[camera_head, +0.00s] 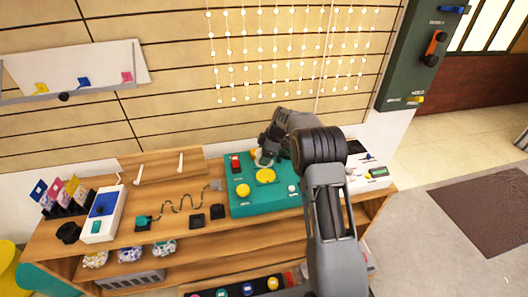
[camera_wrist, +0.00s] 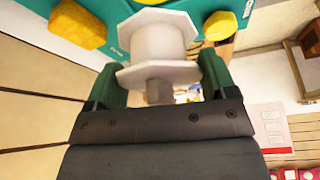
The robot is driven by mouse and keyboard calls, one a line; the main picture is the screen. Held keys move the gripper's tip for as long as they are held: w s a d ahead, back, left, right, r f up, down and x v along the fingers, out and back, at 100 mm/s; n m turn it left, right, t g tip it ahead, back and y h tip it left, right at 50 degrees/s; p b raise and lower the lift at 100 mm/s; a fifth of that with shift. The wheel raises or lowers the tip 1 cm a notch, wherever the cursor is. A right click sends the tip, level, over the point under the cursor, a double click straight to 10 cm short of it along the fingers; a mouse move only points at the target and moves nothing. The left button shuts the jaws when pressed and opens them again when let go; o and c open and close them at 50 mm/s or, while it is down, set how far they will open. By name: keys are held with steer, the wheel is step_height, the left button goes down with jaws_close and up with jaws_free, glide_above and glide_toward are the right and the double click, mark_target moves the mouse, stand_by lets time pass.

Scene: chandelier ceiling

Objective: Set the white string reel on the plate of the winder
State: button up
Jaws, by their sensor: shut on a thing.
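The white string reel (camera_wrist: 158,42) is between the two green fingers of my gripper (camera_wrist: 160,70) in the wrist view, with its two flanges and short stem showing. My gripper (camera_head: 266,158) is shut on it. In the head view the gripper is over the back part of the teal winder (camera_head: 250,203), just behind its yellow round plate (camera_head: 265,176). The reel looks held above the winder and apart from the plate. In the head view the reel is mostly hidden by the gripper.
The winder also carries a yellow dome (camera_head: 243,190) at front left and a red switch (camera_head: 235,160) at back left. It stands on a wooden bench (camera_head: 150,248). A white device (camera_head: 370,172) is to its right; black blocks (camera_head: 217,211) are to its left.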

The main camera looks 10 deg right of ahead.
steer(key=shift+d+f+b, duration=0.3)
steer(key=shift+f, duration=0.55)
steer(key=shift+f+b, duration=0.9)
steer(key=shift+f, duration=1.45)
steer(key=shift+f+b, duration=0.45)
steer(key=shift+b, duration=0.05)
steer(key=shift+d+b, duration=0.1)
steer(key=shift+b, duration=0.9)
steer(key=shift+f+b, duration=0.6)
steer(key=shift+f, duration=0.05)
stand_by(0.3)
steer(key=o, duration=0.9)
steer(key=shift+c, duration=0.5)
steer(key=shift+c, duration=0.2)
